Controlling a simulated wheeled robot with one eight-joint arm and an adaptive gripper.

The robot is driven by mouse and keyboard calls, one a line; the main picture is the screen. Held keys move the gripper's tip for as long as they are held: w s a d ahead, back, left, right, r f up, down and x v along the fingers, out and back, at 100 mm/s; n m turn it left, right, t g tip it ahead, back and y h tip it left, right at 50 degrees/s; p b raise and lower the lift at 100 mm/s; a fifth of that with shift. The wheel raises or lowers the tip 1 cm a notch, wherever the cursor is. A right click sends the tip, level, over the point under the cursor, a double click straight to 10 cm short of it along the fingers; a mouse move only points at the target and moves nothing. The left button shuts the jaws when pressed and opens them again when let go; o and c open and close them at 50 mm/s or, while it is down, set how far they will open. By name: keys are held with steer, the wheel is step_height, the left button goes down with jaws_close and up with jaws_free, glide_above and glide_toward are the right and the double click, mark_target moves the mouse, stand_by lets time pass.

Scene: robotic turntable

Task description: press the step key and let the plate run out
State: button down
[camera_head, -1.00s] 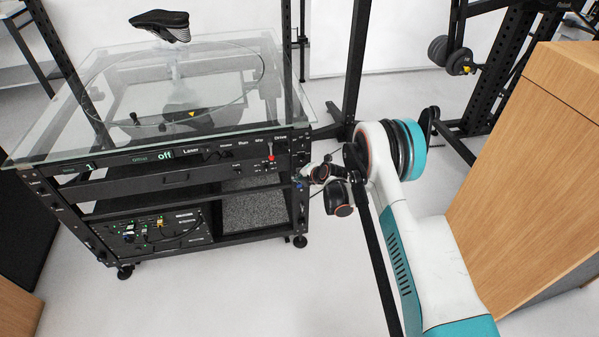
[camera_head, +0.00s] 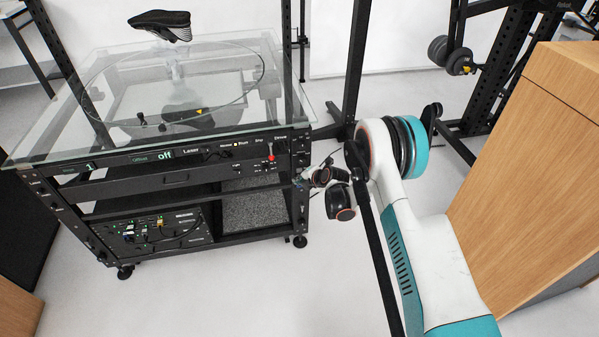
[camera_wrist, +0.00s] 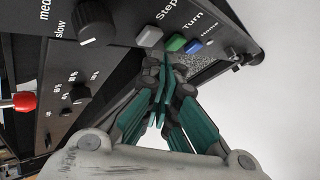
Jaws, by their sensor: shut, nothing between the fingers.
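The white step key (camera_wrist: 149,36) sits under the "Step" label in the wrist view, on the dark panel of the turntable cart. The green key (camera_wrist: 175,43) and blue key (camera_wrist: 193,46) are beside it. My gripper (camera_wrist: 164,63) is shut and empty, its tips just below the white and green keys; I cannot tell if they touch. In the head view, my gripper (camera_head: 301,181) is at the cart's right front corner.
A red knob (camera_head: 270,154) stands on the cart front; it also shows in the wrist view (camera_wrist: 25,101). A black speed dial (camera_wrist: 94,22) is left of the keys. A wooden cabinet (camera_head: 530,165) stands on the right. Open floor (camera_head: 270,290) lies in front.

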steer(key=s, duration=0.2)
steer(key=s+d, duration=0.1)
steer(key=s, duration=0.1)
steer(key=shift+s+d, duration=0.2)
steer(key=shift+s, duration=0.2)
stand_by(3.0)
